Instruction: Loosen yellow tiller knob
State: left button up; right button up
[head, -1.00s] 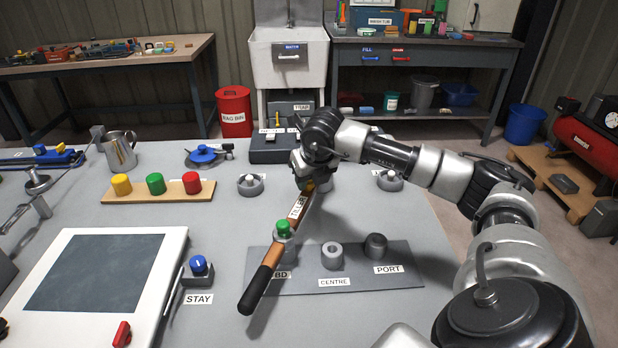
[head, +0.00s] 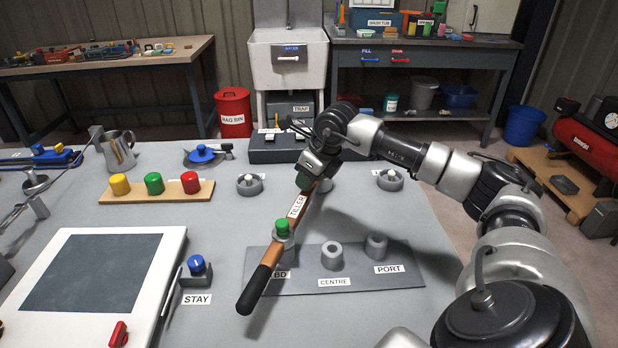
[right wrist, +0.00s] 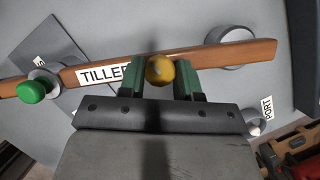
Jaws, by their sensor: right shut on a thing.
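The tiller (head: 273,256) is a wooden bar with a black grip and a TILLER label, lying slantwise over the bench. It also shows in the right wrist view (right wrist: 215,56). The yellow knob (right wrist: 160,69) sits on the tiller beside the label, between the green fingertips of my right gripper. My right gripper (head: 305,183) is shut on this knob from above. In the head view the fingers hide the knob. A green knob (head: 282,228) stands on the tiller near the grip, by the left post of the grey plate. My left gripper is not in view.
The grey plate (head: 305,282) carries posts at labels CENTRE and PORT. A wooden strip (head: 160,196) with yellow, green and red knobs lies at the back left. A blue STAY knob (head: 196,264) and a white-framed panel (head: 168,250) are at left front. The bench right of the plate is clear.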

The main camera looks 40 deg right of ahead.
jog(key=n+y, duration=0.1)
jog(key=n, duration=0.2)
jog(key=n+y+p, duration=0.1)
jog(key=n, duration=0.1)
jog(key=shift+w+d+r+n+g, duration=0.1)
jog(key=shift+d+n+g, duration=0.05)
jog(key=shift+n+g, duration=0.25)
dwell(0.4)
jog(key=o, duration=0.9)
jog(key=v, duration=1)
jog(key=shift+d+r, duration=0.1)
jog(key=shift+r, duration=0.25)
jog(key=shift+f, duration=0.1)
